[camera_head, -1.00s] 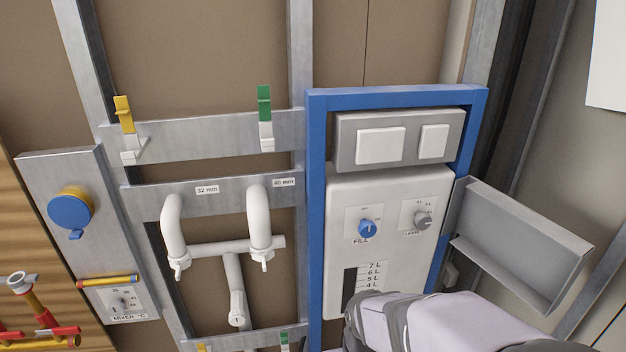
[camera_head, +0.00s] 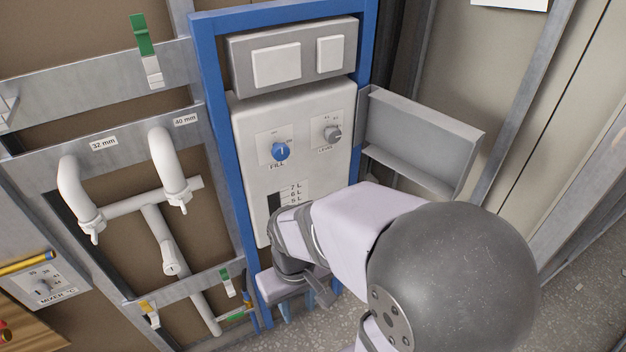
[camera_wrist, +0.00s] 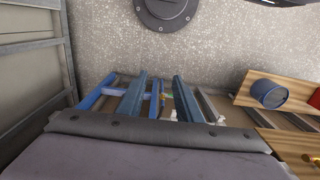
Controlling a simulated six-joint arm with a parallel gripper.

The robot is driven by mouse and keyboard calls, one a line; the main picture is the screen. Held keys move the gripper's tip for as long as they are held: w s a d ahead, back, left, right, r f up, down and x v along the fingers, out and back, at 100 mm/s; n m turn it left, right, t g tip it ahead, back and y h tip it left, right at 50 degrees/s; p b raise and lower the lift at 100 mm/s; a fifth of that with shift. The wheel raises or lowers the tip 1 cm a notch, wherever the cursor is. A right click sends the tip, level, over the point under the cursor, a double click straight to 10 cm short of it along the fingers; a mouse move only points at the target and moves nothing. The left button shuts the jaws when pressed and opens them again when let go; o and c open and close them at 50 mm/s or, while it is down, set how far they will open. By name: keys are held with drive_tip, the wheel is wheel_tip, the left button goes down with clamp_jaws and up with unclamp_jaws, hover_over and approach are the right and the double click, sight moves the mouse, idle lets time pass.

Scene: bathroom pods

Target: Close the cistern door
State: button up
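The cistern door (camera_head: 412,138) is a grey metal panel with a raised rim. It stands swung open on the right side of the blue cistern frame (camera_head: 222,130). The white cistern front (camera_head: 302,165) is uncovered, with a blue FILL knob (camera_head: 281,151) and a grey LEVEL knob (camera_head: 332,134). My gripper (camera_head: 305,308) hangs low in front of the frame's lower part, below and left of the door, apart from it. In the wrist view its two blue-grey fingers (camera_wrist: 160,98) are spread, with nothing held between them.
My arm covers the lower right of the cistern. White pipes (camera_head: 155,210) and metal rails stand to the left. Two white flush buttons (camera_head: 277,64) sit above the cistern front. A metal upright (camera_head: 527,100) and wall panels are right of the door. Speckled floor (camera_head: 590,270) shows below.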

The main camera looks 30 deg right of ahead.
drive_tip(key=c, duration=0.5)
drive_tip(key=shift+d, duration=0.15)
clamp_jaws()
drive_tip(key=s+d+f+m+t+y+b, duration=0.15)
drive_tip(key=s+d+f+m, duration=0.3)
drive_tip(key=d+m, duration=0.45)
drive_tip(key=s+d+f+m+t+b, duration=0.1)
drive_tip(key=s+d+f+m+t, duration=0.15)
drive_tip(key=s+d+m, duration=0.6)
drive_tip(key=s+d+f+m+t+y+b, duration=0.1)
drive_tip(key=d+f+m, duration=0.35)
drive_tip(key=d, duration=0.85)
drive_tip(key=w+d+r+m+t+h, duration=0.25)
drive_tip(key=d+r, duration=0.25)
drive_tip(key=d, duration=0.3)
drive_tip(key=w+d+r+m+t+h, duration=0.1)
drive_tip(key=w+d+r+t, duration=0.2)
drive_tip(key=d+r, duration=0.3)
drive_tip(key=w+d+r+n+t+h, duration=0.1)
drive_tip(key=w+d+r+n+t, duration=0.1)
drive_tip(key=r, duration=0.6)
drive_tip(key=w+d+r+n+t+h, duration=0.2)
drive_tip(key=d+r+t, duration=0.3)
drive_tip(key=r, duration=0.4)
drive_tip(key=shift+w+n, duration=0.15)
drive_tip(key=shift+n, duration=0.3)
